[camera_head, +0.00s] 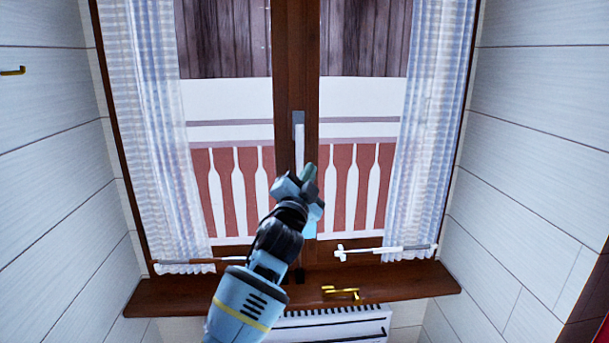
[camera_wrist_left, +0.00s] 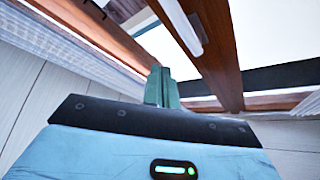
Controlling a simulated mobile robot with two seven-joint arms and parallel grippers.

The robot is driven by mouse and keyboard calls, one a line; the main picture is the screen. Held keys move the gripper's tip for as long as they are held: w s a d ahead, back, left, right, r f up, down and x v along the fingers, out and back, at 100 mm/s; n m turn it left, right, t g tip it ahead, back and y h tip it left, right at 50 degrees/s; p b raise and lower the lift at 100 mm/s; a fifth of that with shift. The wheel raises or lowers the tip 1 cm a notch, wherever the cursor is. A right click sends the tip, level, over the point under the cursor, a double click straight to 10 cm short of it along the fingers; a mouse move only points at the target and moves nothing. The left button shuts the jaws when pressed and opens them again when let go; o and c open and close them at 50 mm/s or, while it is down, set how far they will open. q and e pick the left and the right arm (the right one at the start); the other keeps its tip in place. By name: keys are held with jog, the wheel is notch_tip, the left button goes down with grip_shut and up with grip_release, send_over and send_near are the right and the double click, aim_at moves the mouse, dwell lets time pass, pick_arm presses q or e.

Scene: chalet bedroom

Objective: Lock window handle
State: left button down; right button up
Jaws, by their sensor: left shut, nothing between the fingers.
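The window handle (camera_head: 299,140) is a light, narrow lever on a grey plate, on the brown middle post of the window. It points straight down in the head view. In the left wrist view the pale handle (camera_wrist_left: 181,25) runs along the wooden post at the top. My left gripper (camera_head: 308,172) is at the handle's lower end in the head view and covers part of it. Its green fingers (camera_wrist_left: 162,86) are shut with nothing between them. In the wrist view they appear apart from the handle. My right gripper is not in view.
Sheer curtains hang at the left (camera_head: 165,130) and right (camera_head: 430,130) of the window. A brown sill (camera_head: 420,283) runs below, with a gold handle-like piece (camera_head: 341,293) at its front. A white radiator (camera_head: 335,325) is underneath. Pale panelled walls stand on both sides.

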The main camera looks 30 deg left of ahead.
pick_arm(q)
jog(key=shift+s, duration=0.9)
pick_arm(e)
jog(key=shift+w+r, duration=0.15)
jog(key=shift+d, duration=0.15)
